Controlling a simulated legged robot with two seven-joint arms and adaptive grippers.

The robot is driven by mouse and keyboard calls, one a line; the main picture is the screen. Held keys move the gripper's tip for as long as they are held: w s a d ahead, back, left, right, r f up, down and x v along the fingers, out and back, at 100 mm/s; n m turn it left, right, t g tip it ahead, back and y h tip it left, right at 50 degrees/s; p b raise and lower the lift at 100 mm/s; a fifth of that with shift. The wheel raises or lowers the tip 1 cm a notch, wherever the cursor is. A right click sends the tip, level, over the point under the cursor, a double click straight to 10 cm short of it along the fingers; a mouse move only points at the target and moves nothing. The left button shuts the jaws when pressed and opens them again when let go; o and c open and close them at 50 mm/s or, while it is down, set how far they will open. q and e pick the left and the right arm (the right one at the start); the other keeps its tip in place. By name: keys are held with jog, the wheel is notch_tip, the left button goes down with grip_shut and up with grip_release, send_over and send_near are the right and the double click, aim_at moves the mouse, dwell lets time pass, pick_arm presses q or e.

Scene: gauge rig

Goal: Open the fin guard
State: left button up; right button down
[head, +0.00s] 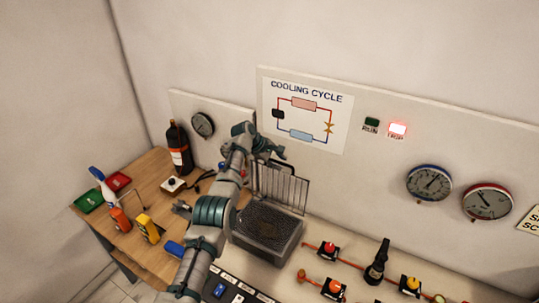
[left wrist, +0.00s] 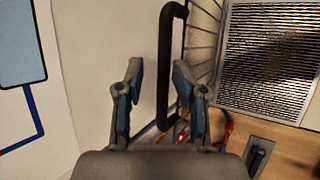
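The fin guard (head: 280,188) is a wire grille that stands upright at the back of the grey finned box (head: 268,256) in the head view. In the left wrist view its bars (left wrist: 203,35) run beside the fin face (left wrist: 268,62). Its black handle (left wrist: 163,75) stands between the fingers of my left gripper (left wrist: 158,78). The fingers are spread, with a gap on the handle's left; contact on its right side is unclear. In the head view the left gripper (head: 270,146) is above the guard's top edge. My right gripper is not in view.
A wooden table (head: 150,250) at left holds a dark bottle (head: 179,148), trays and tools. Valves and a small black bottle (head: 376,262) are right of the box. The wall panel behind carries gauges (head: 428,183), a cooling diagram (head: 305,115) and a lit red lamp (head: 398,129).

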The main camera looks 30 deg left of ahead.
pick_arm(q)
jog(key=v, duration=1.1)
jog(key=shift+a+f, duration=0.1)
jog(key=shift+s+f, duration=0.1)
